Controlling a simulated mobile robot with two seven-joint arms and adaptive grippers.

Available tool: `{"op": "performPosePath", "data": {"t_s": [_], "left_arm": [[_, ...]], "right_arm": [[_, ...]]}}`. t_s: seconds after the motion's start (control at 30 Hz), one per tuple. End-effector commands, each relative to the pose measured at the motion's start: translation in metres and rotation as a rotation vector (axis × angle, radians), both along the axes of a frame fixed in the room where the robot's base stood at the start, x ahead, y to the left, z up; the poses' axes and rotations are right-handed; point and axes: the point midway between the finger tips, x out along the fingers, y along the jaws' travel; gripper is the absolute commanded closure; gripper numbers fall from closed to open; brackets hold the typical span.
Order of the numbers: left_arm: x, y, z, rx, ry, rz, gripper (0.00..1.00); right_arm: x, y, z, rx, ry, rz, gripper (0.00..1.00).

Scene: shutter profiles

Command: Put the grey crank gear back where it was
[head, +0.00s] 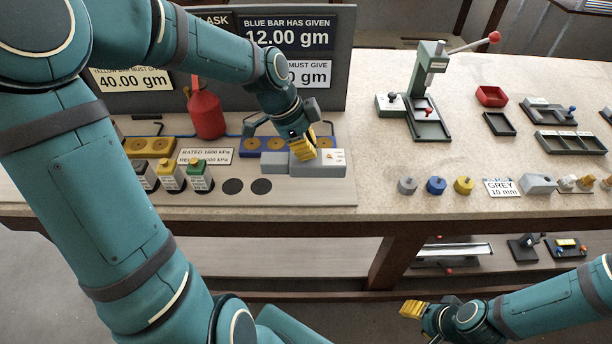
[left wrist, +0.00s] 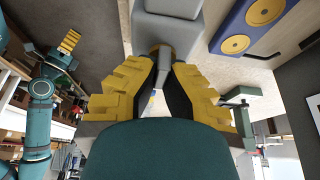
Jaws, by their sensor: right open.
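A small round grey piece (head: 408,185), possibly the grey crank gear, sits at the left end of a row with a blue one (head: 436,185) and a yellow one (head: 464,185). My left gripper (head: 303,150) is down at a grey block (head: 322,166) on the grey board. In the left wrist view, its yellow fingers (left wrist: 163,72) stand on both sides of a short grey round part (left wrist: 162,50) beside a larger grey body (left wrist: 168,22); whether they grip it is unclear. My right gripper (head: 412,309) is open and empty, low in front of the table.
A red bottle (head: 206,112) and several capped containers (head: 171,178) stand left of my left gripper. A blue bar with yellow discs (head: 264,144) lies beside it. A press (head: 428,95) and trays (head: 570,142) stand to the right. Clear table lies between board and press.

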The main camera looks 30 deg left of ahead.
Motion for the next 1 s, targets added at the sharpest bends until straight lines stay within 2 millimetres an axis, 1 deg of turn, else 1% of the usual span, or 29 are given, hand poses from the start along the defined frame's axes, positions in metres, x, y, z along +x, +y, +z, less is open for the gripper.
{"op": "performPosePath", "data": {"t_s": [0.03, 0.1, 0.33, 0.5, 0.57, 0.93, 0.97, 1.0], "left_arm": [[0.000, 0.000, -0.011, -0.001, 0.000, 0.001, 1.00], [0.000, 0.000, -0.021, -0.002, 0.001, 0.001, 1.00], [0.001, 0.000, -0.035, 0.001, -0.001, 0.002, 1.00], [0.000, -0.001, -0.059, -0.001, 0.000, 0.002, 1.00], [0.000, -0.001, -0.065, 0.000, 0.000, 0.001, 1.00], [0.001, 0.000, -0.069, 0.001, -0.002, 0.001, 1.00], [0.000, 0.000, -0.069, 0.001, -0.001, 0.002, 0.89], [0.000, 0.000, -0.069, 0.001, -0.001, 0.002, 0.75]], "right_arm": [[0.001, 0.000, -0.004, 0.000, -0.002, -0.001, 0.53], [0.001, 0.000, -0.006, 0.000, -0.003, -0.001, 0.53], [0.002, 0.000, -0.010, -0.001, -0.005, -0.001, 0.53], [0.003, 0.000, -0.017, -0.001, -0.008, -0.002, 0.53], [0.004, -0.001, -0.019, -0.002, -0.009, -0.002, 0.53], [0.004, -0.001, -0.020, -0.002, -0.009, -0.003, 0.53], [0.004, -0.001, -0.020, -0.002, -0.010, -0.003, 0.53], [0.004, -0.001, -0.020, -0.002, -0.009, -0.003, 0.53]]}}
